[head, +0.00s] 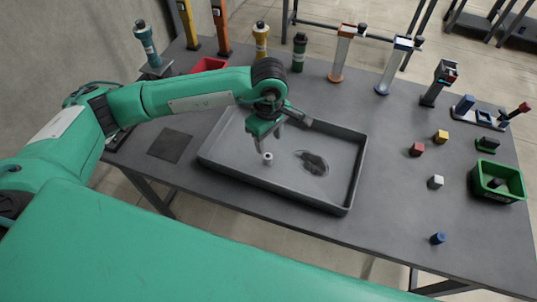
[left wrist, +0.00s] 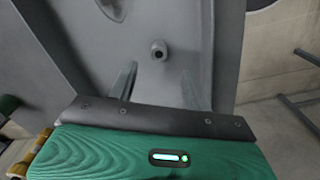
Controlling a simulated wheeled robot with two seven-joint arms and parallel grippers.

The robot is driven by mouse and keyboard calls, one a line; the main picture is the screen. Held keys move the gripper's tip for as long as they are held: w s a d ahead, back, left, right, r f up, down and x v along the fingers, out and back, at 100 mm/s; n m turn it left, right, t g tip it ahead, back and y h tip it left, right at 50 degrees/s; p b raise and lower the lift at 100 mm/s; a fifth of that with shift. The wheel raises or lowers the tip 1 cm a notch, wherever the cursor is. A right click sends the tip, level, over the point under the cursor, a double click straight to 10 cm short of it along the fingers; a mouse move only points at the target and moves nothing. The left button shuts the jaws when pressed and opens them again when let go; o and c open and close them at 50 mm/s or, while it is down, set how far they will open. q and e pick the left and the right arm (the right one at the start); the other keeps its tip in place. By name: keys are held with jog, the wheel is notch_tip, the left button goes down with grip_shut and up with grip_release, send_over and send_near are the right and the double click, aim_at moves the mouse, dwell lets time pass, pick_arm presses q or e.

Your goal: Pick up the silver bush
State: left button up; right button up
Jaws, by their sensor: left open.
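The silver bush (head: 267,158) is a small grey ring-like cylinder with a dark hole. It stands upright on the floor of the grey tray (head: 342,205), in the tray's left half. My left gripper (head: 268,146) is open and empty, pointing down close above the bush. In the left wrist view the bush (left wrist: 159,50) lies just beyond the two fingertips (left wrist: 159,72), roughly centred between them and apart from both. My right gripper is not in view.
The tray walls surround the gripper. A red bin (head: 209,64) and several upright stands line the table's back. Small blocks, a blue cylinder (head: 438,238) and a green bin (head: 497,192) are at right.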

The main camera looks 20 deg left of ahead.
aim_at(268, 156)
pick_arm(q)
notch_tip(268, 156, down, 3)
jog(key=shift+w+r, duration=0.15)
jog(key=shift+a+f+p, duration=0.1)
jog(key=shift+f+p, duration=0.55)
jog(key=shift+f, duration=0.2)
notch_tip(268, 156, down, 4)
jog(key=shift+a+r+p, duration=0.15)
jog(key=shift+r+p, duration=0.1)
jog(key=shift+p, duration=0.35)
jog(key=shift+f, duration=0.25)
jog(key=c, duration=0.9)
jog(key=shift+c, duration=0.8)
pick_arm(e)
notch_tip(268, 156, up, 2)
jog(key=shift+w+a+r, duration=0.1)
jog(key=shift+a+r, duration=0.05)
